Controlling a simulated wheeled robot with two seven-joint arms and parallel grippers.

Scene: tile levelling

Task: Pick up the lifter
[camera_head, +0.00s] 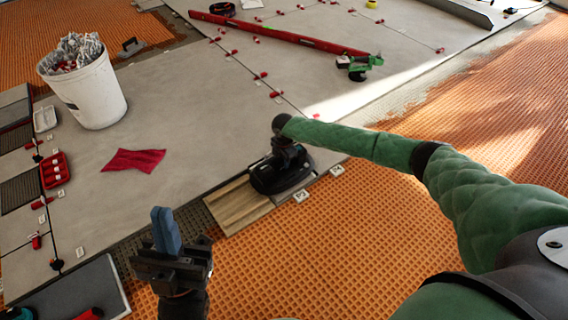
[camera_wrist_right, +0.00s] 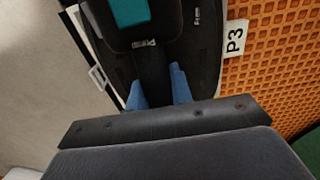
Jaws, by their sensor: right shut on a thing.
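The lifter (camera_head: 283,172) is a black device standing at the edge of the grey tiled floor, beside a wood-look tile. In the right wrist view the lifter (camera_wrist_right: 205,60) shows as a dark base with a teal patch on top and a narrow black handle. My right gripper (camera_wrist_right: 160,92) has its blue fingers on either side of that handle, shut on it. In the head view my right arm's end hides part of the lifter's top. My left gripper (camera_head: 167,228) is at the lower left with its blue fingers together, empty and apart from the lifter.
The wood-look tile (camera_head: 237,204) lies left of the lifter. White labels, one P3 (camera_head: 301,196), sit on the orange mat (camera_head: 330,250). A white bucket (camera_head: 97,97), red cloth (camera_head: 134,160) and red level bar (camera_head: 290,38) lie farther off.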

